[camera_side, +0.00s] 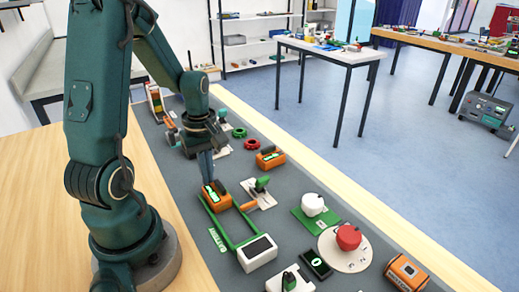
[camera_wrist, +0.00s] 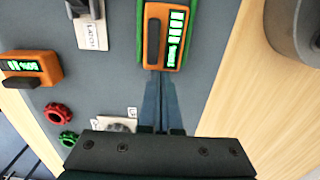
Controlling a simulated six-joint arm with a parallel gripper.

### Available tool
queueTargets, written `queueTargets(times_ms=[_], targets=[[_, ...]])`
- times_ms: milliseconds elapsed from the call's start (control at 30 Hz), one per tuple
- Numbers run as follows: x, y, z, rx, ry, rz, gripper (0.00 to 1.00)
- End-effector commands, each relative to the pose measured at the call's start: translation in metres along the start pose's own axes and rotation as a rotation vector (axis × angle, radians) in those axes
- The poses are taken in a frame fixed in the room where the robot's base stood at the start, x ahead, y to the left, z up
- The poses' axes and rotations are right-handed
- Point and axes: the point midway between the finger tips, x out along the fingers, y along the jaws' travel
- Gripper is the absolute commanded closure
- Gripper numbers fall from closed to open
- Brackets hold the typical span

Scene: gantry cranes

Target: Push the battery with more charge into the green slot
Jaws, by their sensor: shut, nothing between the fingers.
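An orange battery (camera_side: 217,197) with a black handle and a lit green display sits at the open end of the green slot (camera_side: 222,232), between its rails. In the wrist view this battery (camera_wrist: 178,42) shows several lit bars. The other orange battery (camera_side: 270,158) lies apart, farther back; in the wrist view it (camera_wrist: 32,66) shows fewer bars and a reading that looks like 50%. My gripper (camera_side: 208,178) is shut and empty, pointing down. Its fingertips (camera_wrist: 160,78) are at the near end of the fuller battery; I cannot tell whether they touch.
A white box (camera_side: 257,252) with a dark top closes the slot's far end. A latch with a green lever (camera_side: 261,186) stands beside the slot. Red and green rings (camera_side: 251,144), white and red knobs (camera_side: 348,238) and other small devices crowd the grey mat.

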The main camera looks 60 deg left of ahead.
Motion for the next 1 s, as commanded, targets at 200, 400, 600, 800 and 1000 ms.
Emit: queueTargets(times_ms=[200,400,600,800,1000], targets=[[0.0,0.0,0.009,0.002,0.0,0.0,1.0],[0.0,0.0,0.017,0.002,0.0,0.0,1.0],[0.0,0.0,0.024,0.002,0.0,0.0,1.0],[0.0,0.0,0.032,0.002,0.0,0.0,1.0],[0.0,0.0,0.039,0.002,0.0,0.0,1.0]])
